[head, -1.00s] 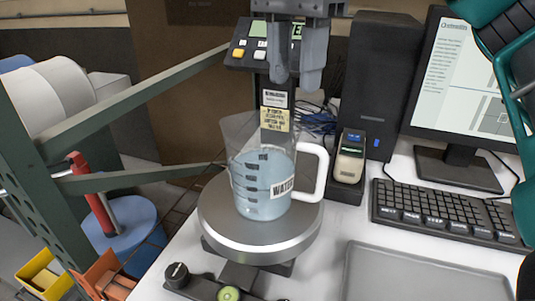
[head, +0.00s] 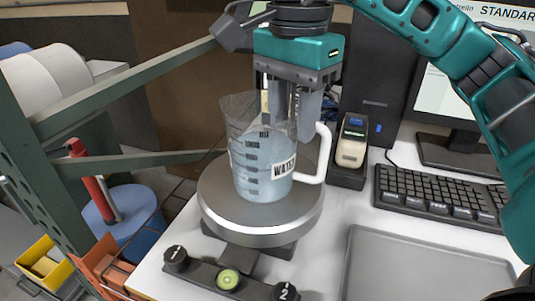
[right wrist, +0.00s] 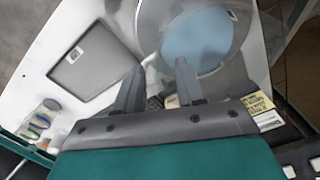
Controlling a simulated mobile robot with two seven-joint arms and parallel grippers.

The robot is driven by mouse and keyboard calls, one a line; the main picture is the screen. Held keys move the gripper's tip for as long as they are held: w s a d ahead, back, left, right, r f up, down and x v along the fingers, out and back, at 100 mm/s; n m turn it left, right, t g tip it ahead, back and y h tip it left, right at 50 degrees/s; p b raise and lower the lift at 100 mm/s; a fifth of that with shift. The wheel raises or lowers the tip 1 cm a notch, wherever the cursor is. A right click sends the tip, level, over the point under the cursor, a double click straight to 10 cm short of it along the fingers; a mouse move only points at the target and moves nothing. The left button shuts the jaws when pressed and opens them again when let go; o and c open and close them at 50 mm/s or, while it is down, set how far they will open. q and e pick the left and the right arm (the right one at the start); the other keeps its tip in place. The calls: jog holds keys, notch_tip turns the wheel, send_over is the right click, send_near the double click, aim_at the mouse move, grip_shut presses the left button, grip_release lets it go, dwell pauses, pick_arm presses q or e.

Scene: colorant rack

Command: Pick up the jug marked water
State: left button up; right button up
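The clear jug marked WATER (head: 262,160) holds light blue liquid and stands upright on the round metal scale plate (head: 222,217). Its white handle (head: 322,155) points right. My right gripper (head: 293,132) points down at the jug's rim on the handle side, its two fingers apart and empty. In the right wrist view the jug (right wrist: 197,40) lies beyond the open fingertips (right wrist: 158,75), and part of the pale handle shows between them. Whether a finger touches the jug cannot be told. My left gripper is not in view.
A grey tray (head: 420,265) lies on the white table at front right. The keyboard (head: 435,197), monitor (head: 450,110) and a small device (head: 351,150) stand behind. A green frame (head: 130,100) crosses the left side. Knobs (head: 230,279) stand in front of the scale.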

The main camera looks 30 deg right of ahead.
aim_at(290, 174)
jog(key=shift+f, duration=1.5)
jog(key=shift+c, duration=0.2)
grip_shut()
